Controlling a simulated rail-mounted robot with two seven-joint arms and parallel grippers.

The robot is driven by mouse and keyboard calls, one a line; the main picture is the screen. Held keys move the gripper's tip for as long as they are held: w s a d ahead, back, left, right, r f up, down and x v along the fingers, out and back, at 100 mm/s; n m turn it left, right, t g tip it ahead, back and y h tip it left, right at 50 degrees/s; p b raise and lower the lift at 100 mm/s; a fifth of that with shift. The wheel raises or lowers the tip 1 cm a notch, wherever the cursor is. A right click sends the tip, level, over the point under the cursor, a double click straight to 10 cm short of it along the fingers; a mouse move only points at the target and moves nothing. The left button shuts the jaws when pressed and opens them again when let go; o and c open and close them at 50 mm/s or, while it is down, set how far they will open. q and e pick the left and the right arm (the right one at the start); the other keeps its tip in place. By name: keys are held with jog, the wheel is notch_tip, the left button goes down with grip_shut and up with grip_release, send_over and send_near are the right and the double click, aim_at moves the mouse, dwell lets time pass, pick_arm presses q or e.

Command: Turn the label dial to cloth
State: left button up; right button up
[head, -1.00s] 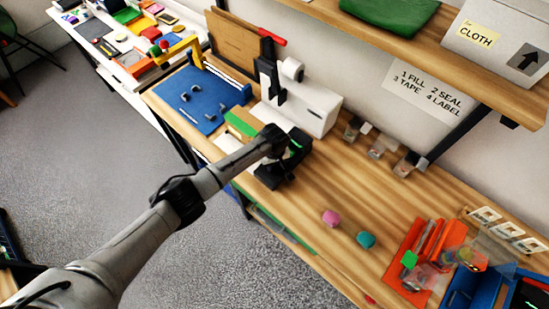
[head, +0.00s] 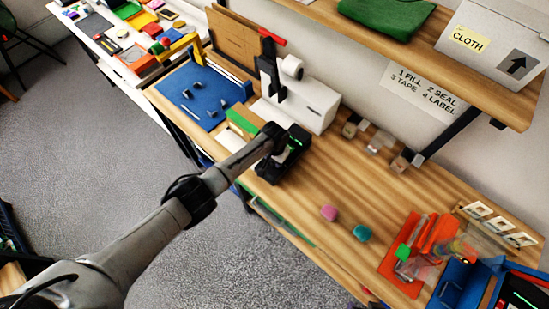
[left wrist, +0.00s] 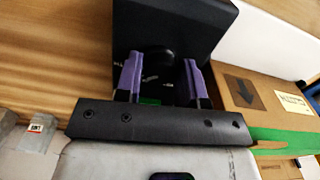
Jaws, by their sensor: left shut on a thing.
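The label dial (left wrist: 157,62) is a dark round knob on a black box-shaped device (left wrist: 215,25), with small white marks beside it. The device also shows on the wooden bench in the head view (head: 284,170). My left gripper (left wrist: 162,68) is shut on the dial, with one purple finger on each side of the knob. In the head view my left gripper (head: 275,140) reaches over the device and hides the dial. The dial's setting cannot be read. My right gripper is not seen.
A white box-shaped machine with a roll (head: 312,103) stands behind the device. A blue mat (head: 195,95) lies to the left. Pink (head: 328,213) and teal (head: 361,233) pieces lie to the right, then an orange tray (head: 405,283). A shelf (head: 420,45) overhangs the bench.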

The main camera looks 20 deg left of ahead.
pick_arm(q)
jog(key=m, duration=0.3)
jog(key=shift+m, duration=0.7)
jog(key=o, duration=0.9)
jog(key=shift+r, duration=0.1)
